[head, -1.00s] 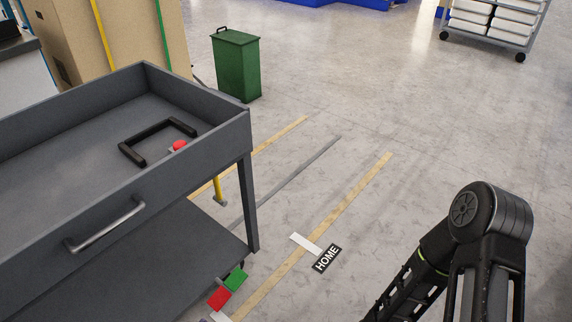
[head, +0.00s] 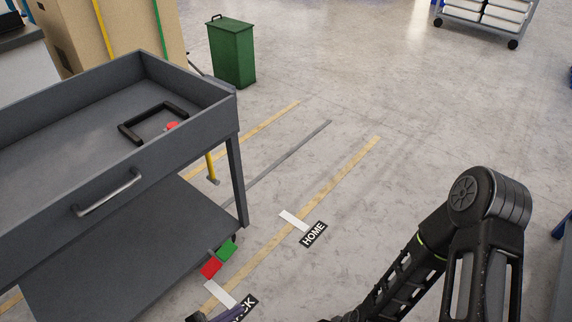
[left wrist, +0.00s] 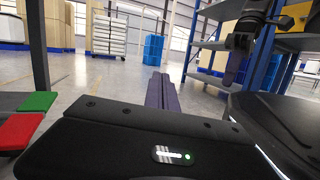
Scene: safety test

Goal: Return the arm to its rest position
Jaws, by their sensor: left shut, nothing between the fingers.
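My left gripper (head: 212,316) just enters the bottom edge of the head view, beside a partly hidden black floor sign ending in "CK". Its purple fingers (left wrist: 164,94) show in the left wrist view, shut together and empty. The rest of the left arm is out of the head view. A black HOME sign (head: 313,234) lies on the floor between the cart and that arm.
A grey cart (head: 60,150) fills the left, with a black frame and a red object (head: 172,127) in its tray. Red (head: 210,268) and green (head: 227,249) pads sit by its lower shelf. A green bin (head: 232,55) stands behind. The middle floor is clear.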

